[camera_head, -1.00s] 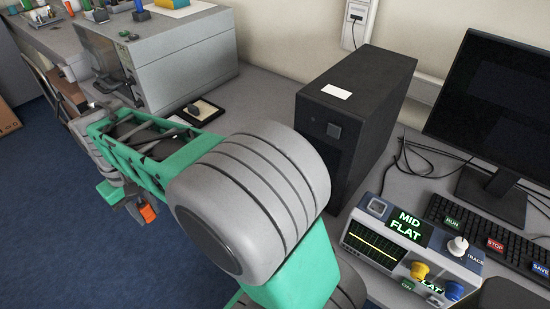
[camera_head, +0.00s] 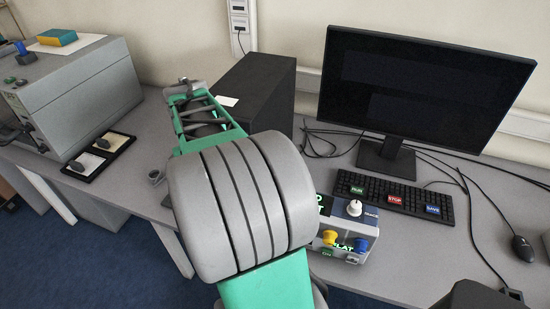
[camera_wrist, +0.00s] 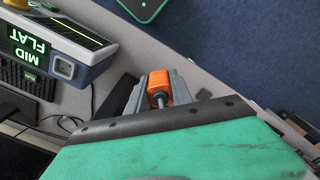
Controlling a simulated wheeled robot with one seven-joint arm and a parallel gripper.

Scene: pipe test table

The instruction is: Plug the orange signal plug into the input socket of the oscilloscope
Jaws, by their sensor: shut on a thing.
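The orange signal plug (camera_wrist: 159,84) shows in the wrist view, held between the two grey fingers of my gripper (camera_wrist: 157,78), which is shut on it. The oscilloscope (camera_wrist: 75,35) is at the upper left of that view, with its MID FLAT display and its square input socket (camera_wrist: 64,68). The plug is apart from the socket, to its right in the picture. In the head view the oscilloscope (camera_head: 350,220) is partly hidden behind my arm, and its socket is hidden. The plug and gripper fingers do not show there.
A black computer tower (camera_head: 262,92) stands behind my arm. A monitor (camera_head: 420,95), a keyboard (camera_head: 398,198) and loose cables lie right of it. A grey cabinet (camera_head: 80,95) and small trays (camera_head: 100,155) are at left. Bare table (camera_head: 450,255) shows at front right.

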